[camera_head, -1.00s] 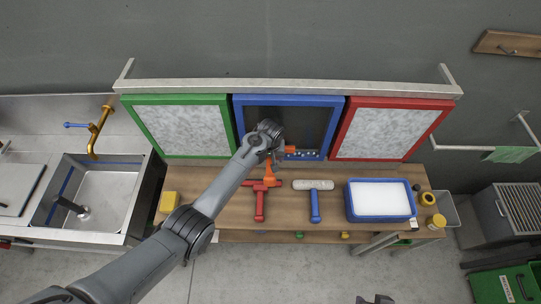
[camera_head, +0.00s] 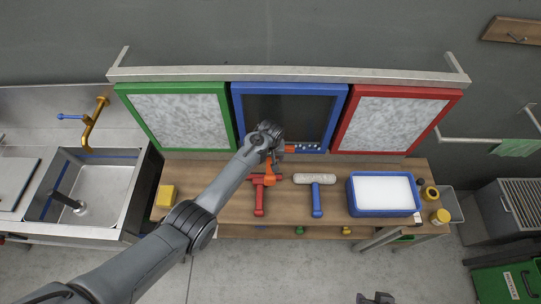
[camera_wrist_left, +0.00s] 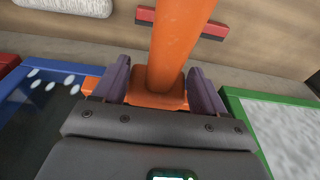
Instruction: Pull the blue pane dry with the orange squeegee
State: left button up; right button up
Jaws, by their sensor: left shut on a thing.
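The blue pane (camera_head: 272,108) is a dark panel in a blue frame, in the middle of the head view. Its glass looks mostly dark and clear, with white spots along the bottom edge; these show in the left wrist view (camera_wrist_left: 50,85). My left gripper (camera_head: 270,152) is shut on the orange squeegee (camera_head: 270,172) at the pane's lower edge. In the left wrist view the squeegee's handle (camera_wrist_left: 180,40) rises between the purple fingers. Its head is largely hidden behind the gripper. A dark shape, possibly my right gripper (camera_head: 376,298), shows at the bottom edge.
A green pane (camera_head: 180,118) and a red pane (camera_head: 395,120), both cloudy white, flank the blue one. On the bench lie a red squeegee (camera_head: 259,200), a blue-handled scrubber (camera_head: 316,195), a blue tray (camera_head: 382,212) and a yellow sponge (camera_head: 166,195).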

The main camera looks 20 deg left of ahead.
aim_at(270, 171)
pick_arm(q)
jog(key=shift+w+f+b, duration=0.1)
jog(key=shift+f+b, duration=0.25)
jog(key=shift+f, duration=0.35)
jog(key=shift+r, duration=0.1)
jog(key=shift+r+p, duration=0.1)
jog(key=shift+p, duration=0.3)
jog(key=s+p, duration=0.1)
jog(key=p, duration=0.1)
jog(key=s+d+p, duration=0.1)
jog(key=s+p, duration=0.1)
jog(key=shift+r, duration=0.1)
jog(key=s+p, duration=0.1)
jog(key=s+d+p, duration=0.1)
jog(key=p, duration=0.1)
jog(key=shift+s, duration=0.35)
jog(key=shift+s+d+p, duration=0.2)
jog(key=shift+s+p, duration=0.15)
jog(key=shift+p, duration=0.1)
jog(key=shift+f, duration=0.25)
